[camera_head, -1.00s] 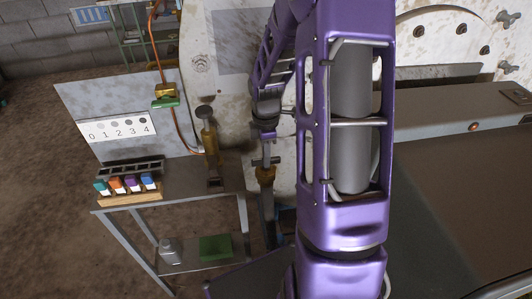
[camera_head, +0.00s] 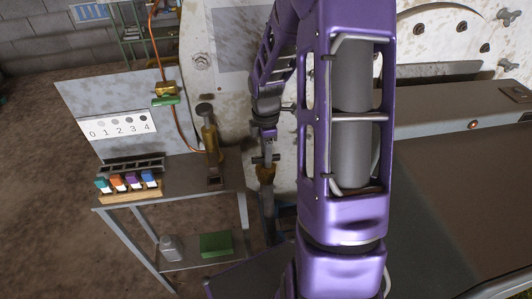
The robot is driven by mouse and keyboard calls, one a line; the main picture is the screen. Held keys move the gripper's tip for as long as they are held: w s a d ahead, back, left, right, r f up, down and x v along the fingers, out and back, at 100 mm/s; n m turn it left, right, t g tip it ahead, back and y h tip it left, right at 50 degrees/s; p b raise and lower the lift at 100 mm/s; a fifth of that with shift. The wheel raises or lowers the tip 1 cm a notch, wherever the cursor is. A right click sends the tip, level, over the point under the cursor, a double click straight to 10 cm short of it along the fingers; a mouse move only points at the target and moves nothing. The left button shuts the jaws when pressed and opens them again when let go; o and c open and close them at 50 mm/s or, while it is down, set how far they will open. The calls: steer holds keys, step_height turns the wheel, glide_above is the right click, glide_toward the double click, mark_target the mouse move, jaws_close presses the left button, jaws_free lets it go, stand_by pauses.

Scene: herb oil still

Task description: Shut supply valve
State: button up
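My purple arm reaches down at the centre, and my gripper (camera_head: 265,158) is at a brass valve body (camera_head: 266,173) on an upright dark pipe. The gripper is small and dark here, and I cannot tell whether its fingers are open or closed, or whether they touch the valve. A second brass valve with a green handle (camera_head: 166,100) sits on the copper tube to the left, apart from my gripper. The green handle lies roughly level. No label shows which is the supply valve.
A metal stand (camera_head: 180,187) at the left holds a brass fitting (camera_head: 209,135), a 0–4 shade card (camera_head: 118,128) and coloured vials in a wooden rack (camera_head: 130,195). A green box (camera_head: 215,245) is on its lower shelf. A large pale vessel (camera_head: 200,60) stands behind my arm.

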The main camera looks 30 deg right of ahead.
steer(key=shift+r, duration=0.1)
step_height(320, 180, up, 17)
steer(key=p, duration=0.2)
steer(key=shift+r, duration=0.15)
stand_by(0.5)
